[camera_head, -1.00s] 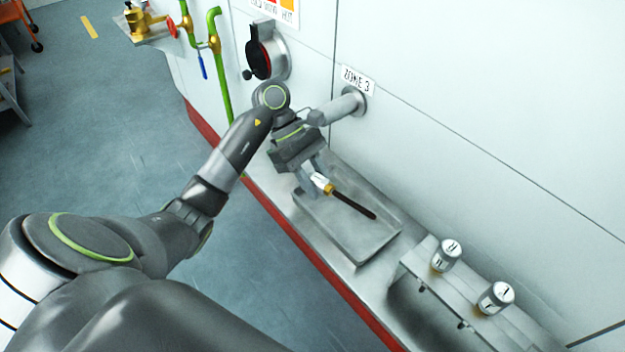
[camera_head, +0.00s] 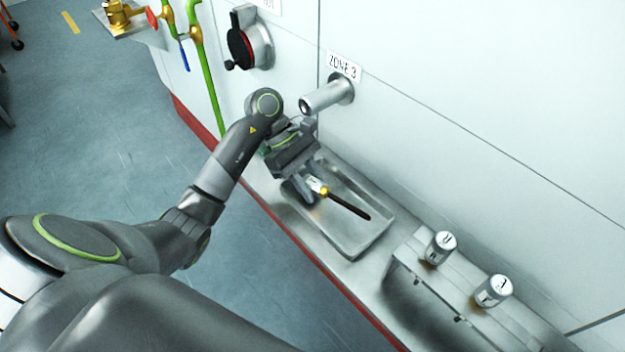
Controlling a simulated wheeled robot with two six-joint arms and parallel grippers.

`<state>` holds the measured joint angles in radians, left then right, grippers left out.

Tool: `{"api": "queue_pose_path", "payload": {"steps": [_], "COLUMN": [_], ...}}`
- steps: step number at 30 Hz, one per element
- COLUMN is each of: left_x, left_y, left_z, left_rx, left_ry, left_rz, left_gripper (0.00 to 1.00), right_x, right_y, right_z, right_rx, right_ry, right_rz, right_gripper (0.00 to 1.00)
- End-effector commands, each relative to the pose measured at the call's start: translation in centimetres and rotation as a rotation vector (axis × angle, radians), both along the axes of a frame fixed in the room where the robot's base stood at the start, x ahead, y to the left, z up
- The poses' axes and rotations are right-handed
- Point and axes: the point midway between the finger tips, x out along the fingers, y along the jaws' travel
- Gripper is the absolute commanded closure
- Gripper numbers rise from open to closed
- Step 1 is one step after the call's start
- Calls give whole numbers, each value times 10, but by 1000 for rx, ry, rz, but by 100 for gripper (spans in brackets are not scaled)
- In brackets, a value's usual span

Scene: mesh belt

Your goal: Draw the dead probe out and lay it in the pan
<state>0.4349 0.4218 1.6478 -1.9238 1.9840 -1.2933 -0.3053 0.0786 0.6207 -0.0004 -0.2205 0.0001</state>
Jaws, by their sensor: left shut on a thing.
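The dead probe is a dark rod (camera_head: 350,207) with a pale head and a yellow collar. My left gripper (camera_head: 308,190) is shut on its head end, and the rod points to the lower right. The probe is over the shallow metal pan (camera_head: 376,243) on the ledge. I cannot tell whether it touches the pan floor. The ZONE 3 tube (camera_head: 325,97) sticks out of the wall above, and its open end is empty. My right gripper is not in view.
A metal rack (camera_head: 408,256) with two labelled silver-capped probes (camera_head: 440,247) stands right of the pan. A round black-and-red wall fitting (camera_head: 243,48) and green pipes (camera_head: 207,75) are at upper left. The ledge has a red front edge.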

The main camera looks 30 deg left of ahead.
Motion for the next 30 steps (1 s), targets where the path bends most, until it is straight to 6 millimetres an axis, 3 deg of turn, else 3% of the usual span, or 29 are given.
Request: {"api": "queue_pose_path", "payload": {"steps": [1,7,19,26,30], "left_x": [0,0,2,8,12], "left_y": [0,0,7,36,57], "left_z": [0,0,7,43,78], "left_rx": [0,0,4,6,4], "left_ry": [-1,-1,-2,-5,-1], "left_rz": [-1,-1,0,2,3], "left_gripper": [68,44,44,44,44], "right_x": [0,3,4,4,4], "right_y": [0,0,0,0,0], "right_z": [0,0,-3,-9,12], "right_rx": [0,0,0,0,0], "right_ry": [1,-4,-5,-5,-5], "right_rz": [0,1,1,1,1], "right_gripper": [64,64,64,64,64]}}
